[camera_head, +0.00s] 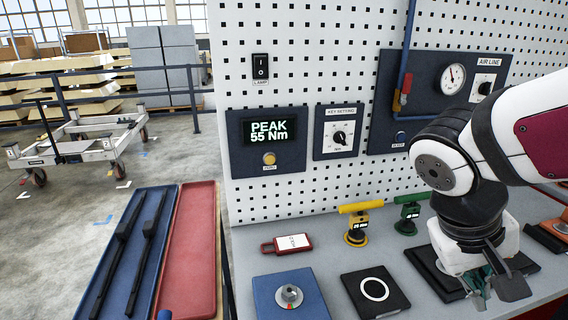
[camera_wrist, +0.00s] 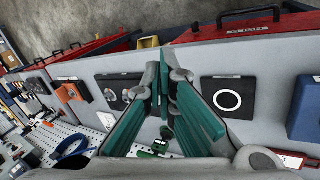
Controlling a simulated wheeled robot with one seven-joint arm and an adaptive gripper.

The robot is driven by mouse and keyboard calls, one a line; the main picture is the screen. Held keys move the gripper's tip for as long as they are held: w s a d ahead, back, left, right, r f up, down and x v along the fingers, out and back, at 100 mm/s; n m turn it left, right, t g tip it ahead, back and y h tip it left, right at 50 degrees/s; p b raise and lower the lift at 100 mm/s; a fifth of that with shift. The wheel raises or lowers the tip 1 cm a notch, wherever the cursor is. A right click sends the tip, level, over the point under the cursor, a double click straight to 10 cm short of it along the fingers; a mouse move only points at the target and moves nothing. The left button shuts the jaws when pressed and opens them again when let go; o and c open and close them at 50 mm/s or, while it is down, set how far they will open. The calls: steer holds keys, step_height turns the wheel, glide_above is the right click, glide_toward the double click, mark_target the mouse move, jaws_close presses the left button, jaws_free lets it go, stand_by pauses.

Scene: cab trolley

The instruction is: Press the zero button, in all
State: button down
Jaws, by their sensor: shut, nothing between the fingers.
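The zero button (camera_head: 269,158) is a round yellow knob low on the dark blue display panel (camera_head: 290,150), left of centre on the pegboard in the head view. The display (camera_head: 268,131) reads "PEAK 55 Nm". A small label sits below the button. My gripper (camera_head: 490,287) is at the right, pointing down above the bench, well apart from the button. Its green fingers also show in the wrist view (camera_wrist: 163,75), shut and empty. The button is not visible in the wrist view.
Right of the display are a key setting dial (camera_head: 339,137) and an air line panel (camera_head: 440,90). The grey bench holds a blue block with a knob (camera_head: 270,300), a black ring pad (camera_head: 355,285), a red tag (camera_head: 287,244), and yellow (camera_head: 357,225) and green (camera_head: 411,211) tools.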

mark_target(270, 160)
steer(key=w+a+f+n+t+h+b, duration=0.15)
steer(key=w+a+t+h, duration=0.3)
steer(key=w, duration=0.55)
steer(key=w+a+n+t+h+b, duration=0.25)
steer(key=w+h, duration=0.25)
steer(key=w, duration=0.4)
steer(key=w+a+n+t+y+b, duration=0.1)
steer(key=w+a+n+t+y, duration=0.1)
steer(key=a+t, duration=0.4)
steer(key=w+a+n+t+y+b, duration=0.1)
steer(key=w+a+n+t+y, duration=0.2)
steer(key=a+t, duration=0.4)
steer(key=w+a, duration=0.1)
steer(key=a, duration=0.7)
steer(key=shift+a+r+n, duration=0.3)
steer(key=shift+a+r, duration=0.05)
steer(key=shift+r, duration=0.05)
steer(key=shift+w+y, duration=0.1)
steer(key=shift+y, duration=0.15)
steer(key=shift+w+a+b, duration=0.4)
steer(key=shift+w+b, duration=0.2)
steer(key=shift+w, duration=0.75)
steer(key=shift+w+a+b, duration=0.35)
steer(key=shift+w+b, duration=0.25)
steer(key=shift+w, duration=0.8)
steer(key=shift+w+a+b, duration=0.4)
steer(key=shift+w+b, duration=0.2)
steer(key=shift+w, duration=0.75)
steer(key=shift+w, duration=0.15)
